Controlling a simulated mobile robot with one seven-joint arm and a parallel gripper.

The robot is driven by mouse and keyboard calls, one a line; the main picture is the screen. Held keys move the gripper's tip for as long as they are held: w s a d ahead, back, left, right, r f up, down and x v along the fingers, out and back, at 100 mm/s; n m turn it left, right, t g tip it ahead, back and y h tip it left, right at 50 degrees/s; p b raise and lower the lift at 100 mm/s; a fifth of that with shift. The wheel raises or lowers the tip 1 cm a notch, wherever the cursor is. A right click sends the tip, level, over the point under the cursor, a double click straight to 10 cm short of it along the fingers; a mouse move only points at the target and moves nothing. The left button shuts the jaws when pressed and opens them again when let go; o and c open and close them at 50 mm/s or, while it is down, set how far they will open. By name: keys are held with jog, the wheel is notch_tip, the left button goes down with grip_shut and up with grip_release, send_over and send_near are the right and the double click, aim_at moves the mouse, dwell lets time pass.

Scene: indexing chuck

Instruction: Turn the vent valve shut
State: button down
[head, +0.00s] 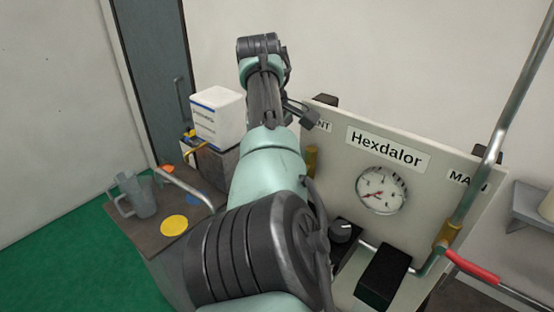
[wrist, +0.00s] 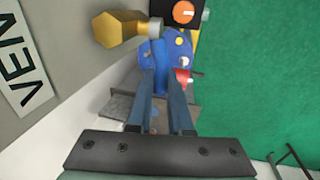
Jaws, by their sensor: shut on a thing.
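The vent valve shows in the wrist view as a brass hexagonal body (wrist: 120,29) with a short silver stem and a rounded blue handle (wrist: 172,47). My gripper (wrist: 163,70) has its two fingers at the blue handle, shut on it. A red piece (wrist: 183,76) shows just right of the fingertips. The VENT label (wrist: 20,70) is cut off at the left of the wrist view. In the head view only the label's end (head: 322,126) shows, and my arm hides the valve handle and fingertips.
The Hexdalor panel (head: 340,115) carries a round gauge (head: 382,190) and a MAIN label (head: 468,180). A steel pipe (head: 500,125) and red lever (head: 472,267) stand at its right.

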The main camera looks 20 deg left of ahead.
jog(key=c, duration=0.8)
grip_release()
jog(key=shift+f, duration=0.1)
jog(key=shift+c, duration=0.2)
notch_tip(320, 180, up, 13)
jog(key=s, duration=0.2)
jog(key=shift+s+a+b, duration=0.25)
jog(key=shift+a+b, duration=0.05)
jog(key=shift+a, duration=0.05)
jog(key=shift+f, duration=0.15)
